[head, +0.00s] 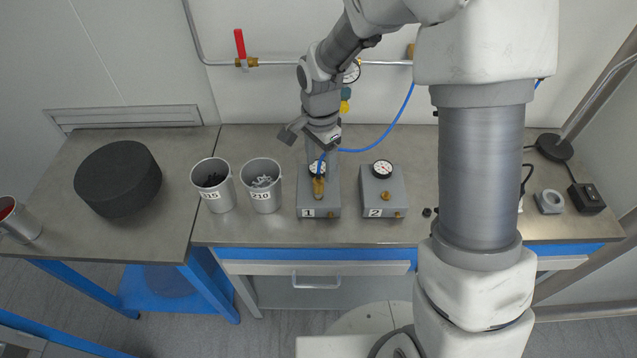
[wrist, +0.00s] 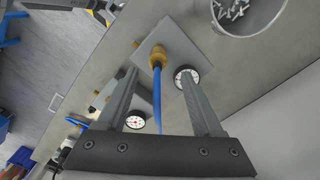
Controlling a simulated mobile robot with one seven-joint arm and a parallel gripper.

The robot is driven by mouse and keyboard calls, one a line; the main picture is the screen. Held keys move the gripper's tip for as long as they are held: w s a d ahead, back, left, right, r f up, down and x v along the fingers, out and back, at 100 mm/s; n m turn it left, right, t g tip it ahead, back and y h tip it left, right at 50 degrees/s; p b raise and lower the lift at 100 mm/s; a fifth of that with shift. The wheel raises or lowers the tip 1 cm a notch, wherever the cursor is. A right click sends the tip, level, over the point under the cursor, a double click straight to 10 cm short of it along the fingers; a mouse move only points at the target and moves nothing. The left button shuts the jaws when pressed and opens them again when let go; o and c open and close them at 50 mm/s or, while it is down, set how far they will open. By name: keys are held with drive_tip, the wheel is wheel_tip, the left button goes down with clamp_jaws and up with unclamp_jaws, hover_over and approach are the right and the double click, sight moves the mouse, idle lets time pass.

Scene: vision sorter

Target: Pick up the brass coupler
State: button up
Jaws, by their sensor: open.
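The brass coupler (head: 318,187) is at the end of a blue hose (head: 381,132), standing on the grey box marked 1 (head: 307,203). In the wrist view, the coupler (wrist: 157,58) sits between and slightly beyond the fingertips, with the hose running back between the fingers. My gripper (wrist: 158,74) is open, one finger on each side of the hose and coupler, and holds nothing. In the head view my wrist is above box 1 and partly hides the hose. I cannot tell whether either finger touches the coupler.
A grey box marked 2 (head: 370,200) with a gauge stands right of box 1. Cups marked 215 (head: 217,203) and 210 (head: 263,206), with small parts inside, stand to the left. A pipe with a red-handled valve (head: 240,45) runs along the wall. The bench front is clear.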

sight(318, 178)
drive_tip(key=f, duration=0.2)
drive_tip(key=s+f, duration=0.1)
drive_tip(key=f, duration=0.1)
drive_tip(key=shift+a+f+p, duration=0.2)
drive_tip(key=shift+f+p, duration=0.1)
drive_tip(key=shift+p, duration=0.05)
drive_tip(key=shift+w+f, duration=0.1)
drive_tip(key=shift+f, duration=0.45)
clamp_jaws()
